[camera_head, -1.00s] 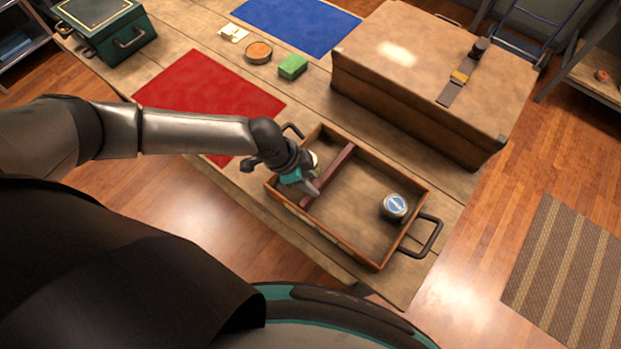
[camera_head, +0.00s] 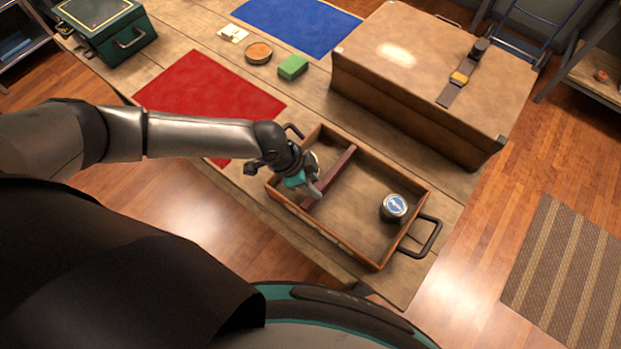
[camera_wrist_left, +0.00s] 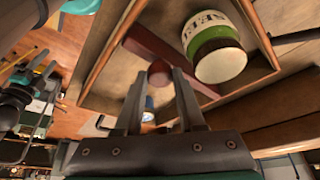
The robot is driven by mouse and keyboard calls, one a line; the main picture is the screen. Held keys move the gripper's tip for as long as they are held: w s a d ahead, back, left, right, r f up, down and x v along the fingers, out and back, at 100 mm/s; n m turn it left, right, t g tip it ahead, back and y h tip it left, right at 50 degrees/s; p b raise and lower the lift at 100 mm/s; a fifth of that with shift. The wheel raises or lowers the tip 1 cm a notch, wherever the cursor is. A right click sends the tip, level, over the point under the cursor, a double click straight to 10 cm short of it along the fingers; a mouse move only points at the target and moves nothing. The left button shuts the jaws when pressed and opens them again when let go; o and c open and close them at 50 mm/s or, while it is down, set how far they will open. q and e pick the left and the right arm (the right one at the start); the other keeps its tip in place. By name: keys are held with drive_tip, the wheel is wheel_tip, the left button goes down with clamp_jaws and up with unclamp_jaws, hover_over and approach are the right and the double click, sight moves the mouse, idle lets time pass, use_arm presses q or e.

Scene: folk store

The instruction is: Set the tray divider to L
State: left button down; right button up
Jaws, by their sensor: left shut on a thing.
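The wooden tray (camera_head: 345,245) lies on the table with a dark red divider (camera_head: 338,168) across it, left of its middle. The divider also shows in the left wrist view (camera_wrist_left: 140,50), with a round red knob (camera_wrist_left: 158,73) on it. My left gripper (camera_head: 314,187) reaches down into the tray's left part at the divider. Its fingertips (camera_wrist_left: 160,75) are shut on the divider's knob. A cream-and-green can (camera_wrist_left: 218,52) stands close beside the fingers, mostly hidden behind my gripper in the head view. A round tin with a blue lid (camera_head: 394,207) stands in the right compartment. My right gripper is not in view.
A large brown case (camera_head: 420,85) stands behind the tray. A red mat (camera_head: 210,95), blue mat (camera_head: 297,25), green block (camera_head: 292,67), round orange-brown dish (camera_head: 258,52) and green box (camera_head: 108,30) are on the table. The tray has a dark handle (camera_head: 432,238) at right.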

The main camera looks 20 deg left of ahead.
use_arm(q)
drive_tip(key=s+d+p, duration=0.1)
drive_tip(key=d, duration=0.2)
drive_tip(key=s+d+p, duration=0.1)
drive_tip(key=d, duration=0.2)
drive_tip(key=s+d+p, duration=0.1)
drive_tip(key=d, duration=0.3)
drive_tip(key=shift+s+r, duration=0.1)
drive_tip(key=shift+s, duration=0.25)
drive_tip(key=shift+s+d, duration=0.2)
drive_tip(key=shift+d, duration=0.35)
drive_tip(key=c, duration=0.8)
unclamp_jaws()
drive_tip(key=shift+d, duration=0.1)
drive_tip(key=shift+o, duration=0.2)
drive_tip(key=p+v, duration=0.2)
drive_tip(key=v, duration=1.3)
drive_tip(key=shift+p, duration=0.3)
